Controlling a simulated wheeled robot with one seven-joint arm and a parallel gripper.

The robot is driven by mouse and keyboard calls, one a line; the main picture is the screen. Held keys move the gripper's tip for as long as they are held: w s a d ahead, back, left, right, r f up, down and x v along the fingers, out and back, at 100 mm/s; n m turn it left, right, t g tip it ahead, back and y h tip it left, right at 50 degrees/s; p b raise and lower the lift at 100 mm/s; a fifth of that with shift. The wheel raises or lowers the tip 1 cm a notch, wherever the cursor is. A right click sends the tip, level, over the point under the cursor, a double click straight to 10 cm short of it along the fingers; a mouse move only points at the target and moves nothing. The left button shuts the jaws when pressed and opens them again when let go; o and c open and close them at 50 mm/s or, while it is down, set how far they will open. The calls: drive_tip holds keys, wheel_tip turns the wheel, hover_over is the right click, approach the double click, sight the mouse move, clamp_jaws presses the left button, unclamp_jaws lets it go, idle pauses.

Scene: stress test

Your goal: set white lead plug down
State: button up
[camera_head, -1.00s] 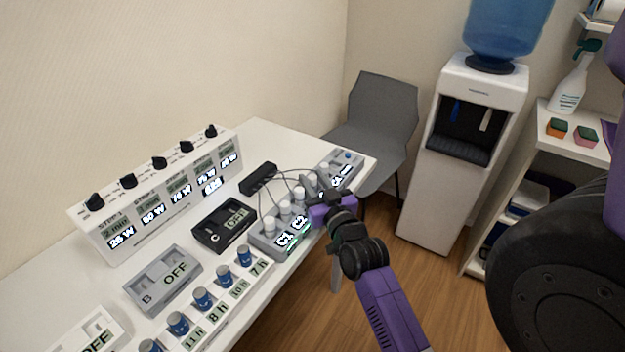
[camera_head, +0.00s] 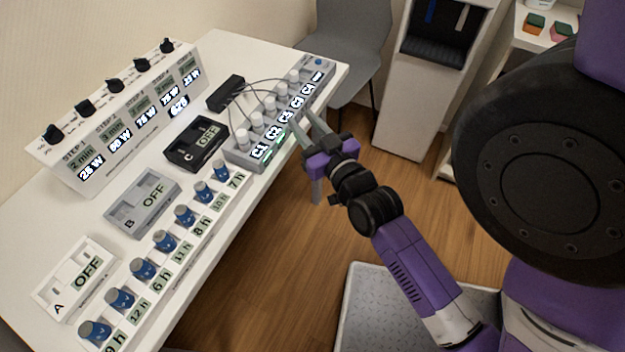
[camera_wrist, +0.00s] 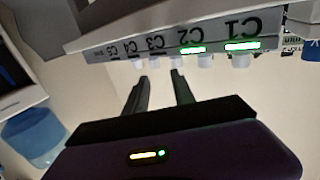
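Thin dark leads run from the plugs to a black block (camera_head: 225,92). The plugs also show in the wrist view, the C1 one (camera_wrist: 240,60) at the right. My gripper (camera_head: 301,117) is just right of the strip, over its front side. Its fingers are spread with an empty gap, also in the wrist view (camera_wrist: 160,75). It appears apart from the plugs. Which plug the task means cannot be told.
Black box C (camera_head: 185,155), grey box B (camera_head: 125,215) and white box A (camera_head: 60,285) stand left of a row of blue-bodied knobs (camera_head: 185,216). A dial panel (camera_head: 60,165) is at the back. The floor (camera_head: 260,265) right of the table is open.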

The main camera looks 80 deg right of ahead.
drive_tip(key=s+a+f+n+t+y, duration=0.15)
drive_tip(key=a+n+y, duration=0.4)
drive_tip(key=a, duration=1.15)
drive_tip(key=s+a+n+y, duration=0.2)
drive_tip(key=s+a+y, duration=0.1)
drive_tip(key=a, duration=0.3)
drive_tip(key=s+a+r+n+y, duration=0.1)
drive_tip(key=s+a+y, duration=0.3)
drive_tip(key=a, duration=0.2)
drive_tip(key=shift+s+n+t, duration=0.25)
drive_tip(key=shift+n+t, duration=0.1)
drive_tip(key=shift+y, duration=0.25)
